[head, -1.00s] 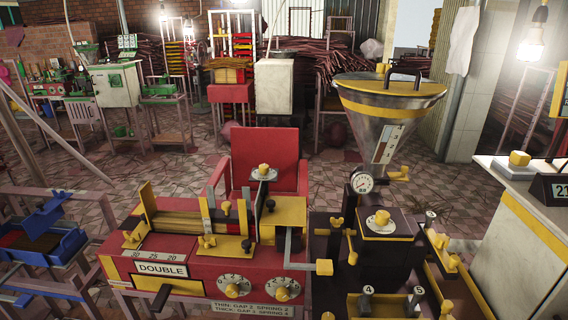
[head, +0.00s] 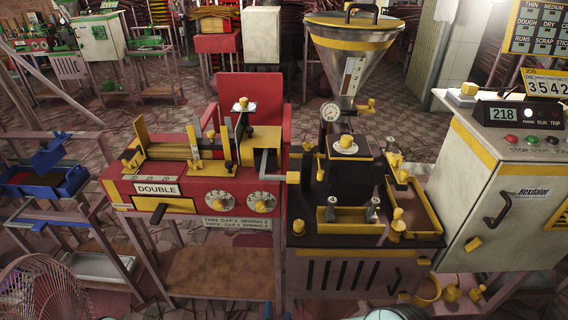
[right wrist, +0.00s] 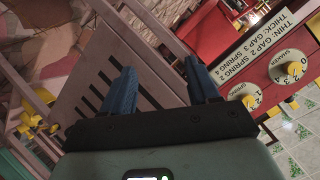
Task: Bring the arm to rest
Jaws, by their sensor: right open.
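My right gripper (right wrist: 158,72) is open in the right wrist view, with its two blue fingers spread apart and nothing between them. In the head view only a small bluish part of it shows at the bottom edge (head: 268,310). It is in front of the machines and apart from the red extruder (head: 150,203), whose gap and spring label (right wrist: 255,42) and knobs show at the right of the wrist view. My left gripper is in neither view.
A dark extruder (head: 337,240) with a metal hopper (head: 352,50) stands right of the red one. A white cabinet (head: 500,200) with a display stands at far right. Blue trays (head: 62,185) are at left. A wire fan guard (head: 42,290) is at lower left.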

